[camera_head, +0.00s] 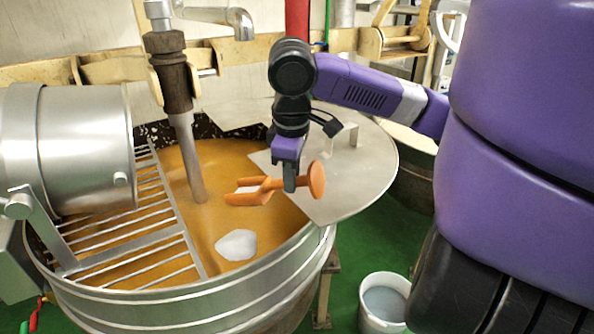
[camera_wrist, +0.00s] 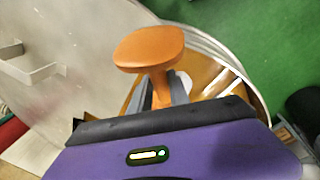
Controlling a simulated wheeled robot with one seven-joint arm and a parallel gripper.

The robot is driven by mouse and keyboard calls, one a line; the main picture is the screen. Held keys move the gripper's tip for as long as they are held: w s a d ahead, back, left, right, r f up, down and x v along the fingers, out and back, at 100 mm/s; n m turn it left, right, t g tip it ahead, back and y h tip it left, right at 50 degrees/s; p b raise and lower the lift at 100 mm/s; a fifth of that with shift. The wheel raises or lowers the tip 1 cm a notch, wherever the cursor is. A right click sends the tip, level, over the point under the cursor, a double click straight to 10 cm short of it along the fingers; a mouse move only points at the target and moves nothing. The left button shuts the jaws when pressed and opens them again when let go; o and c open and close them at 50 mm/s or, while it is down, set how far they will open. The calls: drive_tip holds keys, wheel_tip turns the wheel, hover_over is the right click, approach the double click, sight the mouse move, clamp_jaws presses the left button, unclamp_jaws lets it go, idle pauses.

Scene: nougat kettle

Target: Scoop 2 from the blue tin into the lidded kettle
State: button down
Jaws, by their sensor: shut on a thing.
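My gripper (camera_head: 289,180) is shut on the handle of an orange scoop (camera_head: 250,192), above the kettle (camera_head: 190,290). Some white material shows in the scoop's bowl, which points left. In the wrist view the scoop's knob end (camera_wrist: 150,48) stands up in front of my gripper (camera_wrist: 166,92), and its bowl is hidden. The kettle holds an amber mass (camera_head: 225,165) with a white heap (camera_head: 236,244) on its surface. A grey metal lid (camera_head: 350,190) covers the kettle's right part. I cannot make out the blue tin.
A slatted grate (camera_head: 150,235) covers the kettle's left part. A stirrer shaft (camera_head: 188,155) stands in the mass, and a steel drum (camera_head: 75,140) is at the left. A white bucket (camera_head: 383,302) stands on the green floor at the lower right.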

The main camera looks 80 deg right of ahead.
sight(280, 180)
drive_tip(key=w+r+g+p, duration=0.1)
drive_tip(key=p, duration=0.1)
drive_tip(key=w+r+g+p, duration=0.1)
drive_tip(key=shift+w+d+r+p, duration=0.2)
drive_tip(key=shift+w+p, duration=0.1)
drive_tip(key=shift+p, duration=0.1)
drive_tip(key=shift+w+d+r+g+y+p, duration=0.15)
drive_tip(key=shift+w+r+g+p, duration=0.15)
drive_tip(key=shift+w, duration=0.1)
drive_tip(key=shift+w+d+r+g+y+p, duration=0.1)
drive_tip(key=shift+w+r+g+y+p, duration=0.1)
drive_tip(key=shift+w+g, duration=0.4)
drive_tip(key=shift+w, duration=0.15)
drive_tip(key=w+d+r+g, duration=0.1)
drive_tip(key=w+r+g, duration=0.3)
drive_tip(key=w+g, duration=0.1)
drive_tip(key=shift+w+d+r+n+y, duration=0.2)
drive_tip(key=shift+w+r+n+y, duration=0.25)
drive_tip(key=shift+w, duration=0.4)
wheel_tip(280, 180, up, 5)
drive_tip(key=t+h+b, duration=0.1)
drive_tip(key=t+b, duration=0.2)
drive_tip(key=t, duration=0.3)
drive_tip(key=m+t+h+b, duration=0.1)
drive_tip(key=t+b, duration=0.2)
drive_tip(key=t, duration=0.3)
drive_tip(key=shift+t, duration=0.3)
